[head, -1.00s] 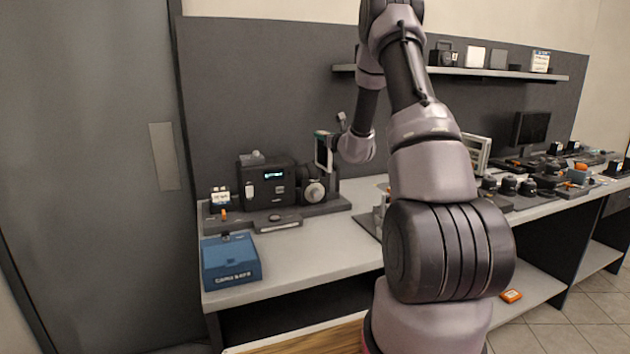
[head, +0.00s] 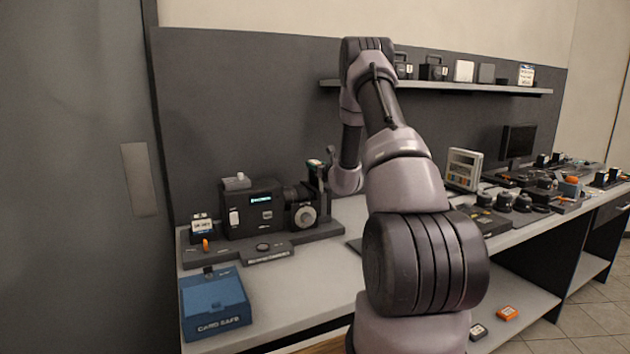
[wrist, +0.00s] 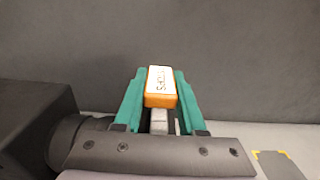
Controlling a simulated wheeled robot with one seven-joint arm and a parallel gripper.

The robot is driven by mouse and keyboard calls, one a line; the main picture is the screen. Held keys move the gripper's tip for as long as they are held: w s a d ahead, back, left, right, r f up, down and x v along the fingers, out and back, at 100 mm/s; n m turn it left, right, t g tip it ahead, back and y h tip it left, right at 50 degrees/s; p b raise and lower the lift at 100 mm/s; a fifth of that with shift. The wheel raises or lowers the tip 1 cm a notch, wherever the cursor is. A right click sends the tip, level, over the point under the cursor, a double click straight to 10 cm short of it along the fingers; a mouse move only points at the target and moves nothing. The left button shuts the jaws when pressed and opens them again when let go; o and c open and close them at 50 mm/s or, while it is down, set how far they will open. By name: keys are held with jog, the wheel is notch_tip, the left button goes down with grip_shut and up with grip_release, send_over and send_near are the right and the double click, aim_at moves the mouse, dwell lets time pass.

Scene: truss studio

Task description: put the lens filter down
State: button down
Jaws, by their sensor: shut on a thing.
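My gripper (wrist: 158,95) has teal fingers shut on a small orange block with a white lettered label, which I take for the lens filter (wrist: 161,86). The label faces up and its lettering is too small to read surely. In the head view my gripper (head: 317,172) is above the bench, just right of the black device with a round dial (head: 262,208). The held block is not clear there.
A blue card safe box (head: 214,303) stands at the bench's front left. A grey pad with yellow corner marks (wrist: 278,165) lies at lower right in the wrist view. Several dark items crowd the bench's right. Orange (head: 507,313) and dark boxes lie on the lower shelf.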

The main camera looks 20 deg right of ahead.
aim_at(310, 175)
jog(key=shift+f, duration=2.8)
jog(key=c, duration=0.5)
grip_release()
